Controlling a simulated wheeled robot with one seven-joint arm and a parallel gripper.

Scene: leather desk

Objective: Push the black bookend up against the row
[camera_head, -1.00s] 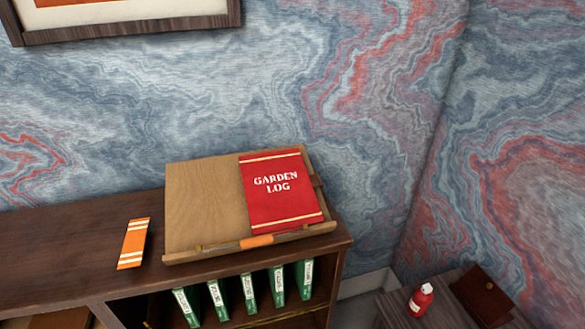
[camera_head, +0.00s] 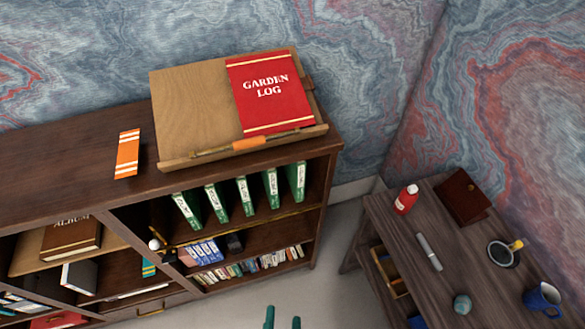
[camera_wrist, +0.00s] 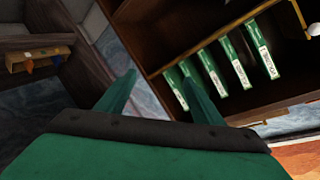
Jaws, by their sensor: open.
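My gripper (camera_head: 282,319) shows at the bottom edge of the head view, low in front of the bookcase. Its green fingers are apart and empty; they also show in the wrist view (camera_wrist: 158,72). Several green binders (camera_head: 242,195) lean in a spaced row on the shelf above, and show in the wrist view (camera_wrist: 222,70). My gripper touches none of these.
The bookcase top (camera_head: 60,165) holds a slanted board (camera_head: 190,110) with a red Garden Log and an orange book (camera_head: 127,153). Small books (camera_head: 250,264) line a lower shelf. A side table (camera_head: 450,235) with a red bottle, mug and other items stands right. Floor between is clear.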

